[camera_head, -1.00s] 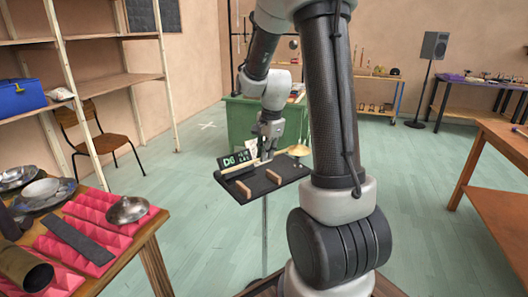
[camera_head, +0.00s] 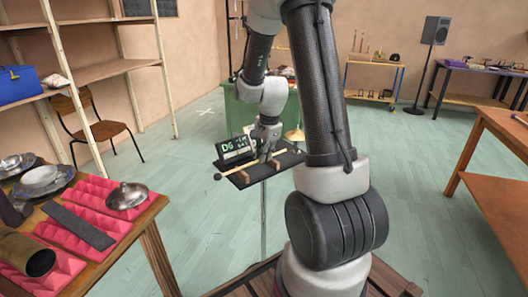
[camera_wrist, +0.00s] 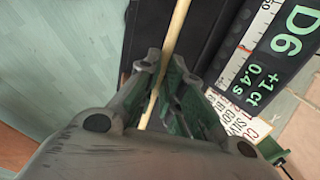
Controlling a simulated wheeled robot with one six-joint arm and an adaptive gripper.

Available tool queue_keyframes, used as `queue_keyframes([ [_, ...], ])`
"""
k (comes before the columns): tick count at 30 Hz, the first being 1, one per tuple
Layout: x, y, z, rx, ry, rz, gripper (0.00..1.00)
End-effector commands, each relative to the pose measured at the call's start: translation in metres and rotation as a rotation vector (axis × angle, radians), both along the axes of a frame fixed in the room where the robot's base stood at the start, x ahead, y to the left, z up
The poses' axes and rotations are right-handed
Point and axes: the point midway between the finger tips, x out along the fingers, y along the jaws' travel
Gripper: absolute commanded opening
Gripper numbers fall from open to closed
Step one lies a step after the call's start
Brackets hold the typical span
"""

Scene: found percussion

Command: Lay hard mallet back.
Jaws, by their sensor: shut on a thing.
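The hard mallet has a pale wooden stick and a small dark round head (camera_head: 217,177), which sticks out past the left side of the black stand tray (camera_head: 236,182). My gripper (camera_head: 264,158) is over the tray, shut on the mallet's stick. In the wrist view the stick (camera_wrist: 177,30) runs between the fingers (camera_wrist: 163,88). The mallet lies roughly level, at or just above the tray's small wooden rests; I cannot tell whether it touches them. The gripper hides part of the stick and tray.
A tuner display reading D6 (camera_head: 236,146) stands at the tray's back edge, close to the gripper. A table with pink foam (camera_head: 75,223) and metal bowls is at left. A green cabinet (camera_head: 238,112) stands behind.

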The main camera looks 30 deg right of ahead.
Motion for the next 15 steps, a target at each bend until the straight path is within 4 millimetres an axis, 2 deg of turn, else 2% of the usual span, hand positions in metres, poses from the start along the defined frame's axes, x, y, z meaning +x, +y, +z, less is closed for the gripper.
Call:
queue_keyframes([
  [15, -0.0003, 0.0002, -0.0039, 0.001, 0.001, 0.000, 0.00],
])
